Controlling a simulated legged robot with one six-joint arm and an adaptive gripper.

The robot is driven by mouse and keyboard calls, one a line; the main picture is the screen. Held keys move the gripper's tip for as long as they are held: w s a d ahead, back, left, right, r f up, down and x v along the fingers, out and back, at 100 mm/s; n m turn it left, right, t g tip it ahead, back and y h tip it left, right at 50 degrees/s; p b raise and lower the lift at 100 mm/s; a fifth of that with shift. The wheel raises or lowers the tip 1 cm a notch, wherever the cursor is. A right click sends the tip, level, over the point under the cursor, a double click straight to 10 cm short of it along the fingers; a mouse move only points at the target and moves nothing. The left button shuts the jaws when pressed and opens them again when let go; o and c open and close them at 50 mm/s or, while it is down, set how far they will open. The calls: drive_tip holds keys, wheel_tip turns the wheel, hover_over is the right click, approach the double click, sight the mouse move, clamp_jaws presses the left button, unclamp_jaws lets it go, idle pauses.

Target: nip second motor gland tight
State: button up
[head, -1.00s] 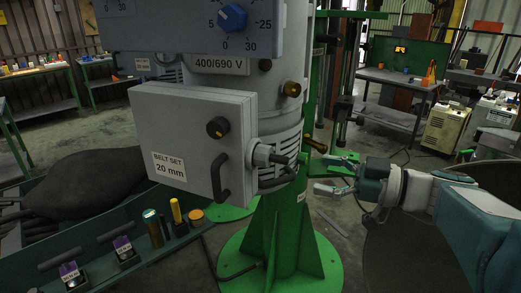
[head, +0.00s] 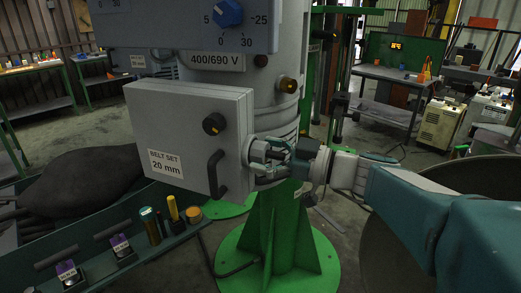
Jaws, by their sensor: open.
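The grey terminal box (head: 195,130) with a "BELT SET 20 mm" label, a black knob and a black handle is on the front of the motor column. My gripper (head: 265,155) is at the right side of this box, with its fingers open around the spot where the cable glands come out. The fingers hide most of the glands, so I cannot tell whether they touch one or which gland is between them. Black cable (head: 268,181) shows just below the fingers.
The green pedestal (head: 280,225) stands below the motor. A green tray (head: 95,255) with purple-labelled blocks and several cylinders lies at the lower left. Brass fittings (head: 289,84) stick out of the motor above my gripper. The floor right of the pedestal is mostly clear.

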drive_tip(key=c, duration=1.2)
drive_tip(key=shift+o, duration=0.2)
drive_tip(key=shift+m, duration=0.4)
drive_tip(key=m, duration=0.4)
drive_tip(key=shift+m, duration=0.3)
drive_tip(key=m, duration=1.2)
drive_tip(key=shift+m, duration=0.4)
drive_tip(key=m, duration=0.5)
drive_tip(key=shift+m, duration=0.4)
drive_tip(key=shift+f, duration=0.1)
